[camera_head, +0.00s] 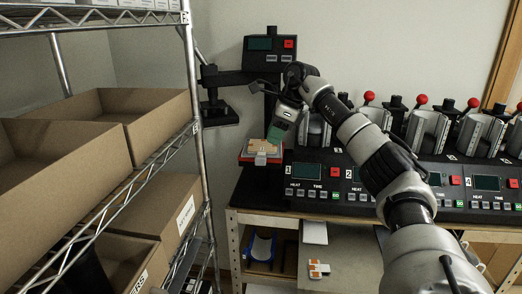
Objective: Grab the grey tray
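A small light grey tray (262,158) with a tan patch on top sits on a red-edged platform at the left end of the bench. I cannot tell its exact outline at this size. My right gripper (276,134) is just above it and slightly to the right, pointing down, with a green part at its tip. Whether its fingers are apart or touch the tray is too small to tell. My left gripper is not in view.
A black post with a display box (270,54) rises behind the platform. Mug presses (427,132) with red knobs and control panels (340,185) line the bench to the right. A wire shelf with cardboard boxes (150,110) stands at the left.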

